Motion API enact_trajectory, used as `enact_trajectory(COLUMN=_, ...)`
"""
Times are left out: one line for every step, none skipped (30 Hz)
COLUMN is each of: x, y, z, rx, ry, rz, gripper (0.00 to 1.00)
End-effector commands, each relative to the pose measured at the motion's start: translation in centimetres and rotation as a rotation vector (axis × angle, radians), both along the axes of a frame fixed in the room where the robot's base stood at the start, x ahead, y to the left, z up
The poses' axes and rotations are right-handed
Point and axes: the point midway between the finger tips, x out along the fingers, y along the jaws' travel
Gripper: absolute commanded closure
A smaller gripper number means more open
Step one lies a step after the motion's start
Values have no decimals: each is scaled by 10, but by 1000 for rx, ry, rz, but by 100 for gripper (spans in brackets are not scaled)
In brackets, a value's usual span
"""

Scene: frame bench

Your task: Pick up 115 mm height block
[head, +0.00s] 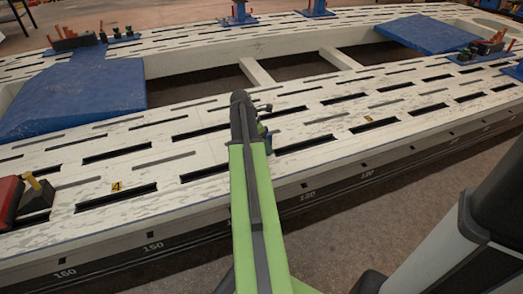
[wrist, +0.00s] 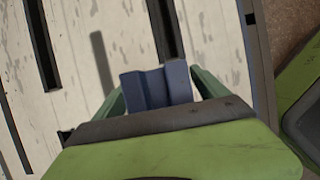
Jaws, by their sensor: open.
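A blue block (wrist: 157,86) with a grooved face shows in the wrist view, between the two green fingers of my gripper (wrist: 159,92). The fingers are open on either side of it. I cannot tell whether either finger touches it, and its lower part is hidden by the gripper body. In the head view my green arm reaches over the slotted white bench, and my gripper (head: 246,108) is at its far end.
The white slotted bench top (head: 200,151) is mostly clear around my arm. A red object (head: 9,199) with a yellow handle sits at the left edge. Blue sloped covers (head: 75,100) and clamps lie farther back. An open gap with cross beams (head: 256,72) is behind.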

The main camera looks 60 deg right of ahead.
Motion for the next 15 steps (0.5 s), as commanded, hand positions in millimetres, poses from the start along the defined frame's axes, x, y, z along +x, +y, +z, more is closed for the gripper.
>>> enact_trajectory(x=-1, y=-1, z=-7, rx=0, ry=0, rz=0, gripper=16)
enact_trajectory(x=-1, y=-1, z=-6, rx=0, ry=0, rz=0, gripper=16)
enact_trajectory(x=-1, y=-1, z=-5, rx=0, ry=0, rz=0, gripper=16)
enact_trajectory(x=-1, y=-1, z=-4, rx=0, ry=0, rz=0, gripper=16)
enact_trajectory(x=-1, y=-1, z=-3, rx=0, ry=0, rz=0, gripper=16)
enact_trajectory(x=-1, y=-1, z=-3, rx=0, ry=0, rz=0, gripper=16)
enact_trajectory(x=-1, y=-1, z=-3, rx=0, ry=0, rz=0, gripper=18)
enact_trajectory(x=-1, y=-1, z=-3, rx=0, ry=0, rz=0, gripper=22)
enact_trajectory(x=-1, y=-1, z=-3, rx=0, ry=0, rz=0, gripper=27)
enact_trajectory(x=-1, y=-1, z=-3, rx=0, ry=0, rz=0, gripper=31)
enact_trajectory(x=-1, y=-1, z=-3, rx=0, ry=0, rz=0, gripper=35)
enact_trajectory(x=-1, y=-1, z=-3, rx=0, ry=0, rz=0, gripper=40)
enact_trajectory(x=-1, y=-1, z=-3, rx=0, ry=0, rz=1, gripper=44)
enact_trajectory(x=-1, y=-1, z=-3, rx=0, ry=0, rz=1, gripper=48)
enact_trajectory(x=0, y=-1, z=-3, rx=0, ry=0, rz=1, gripper=53)
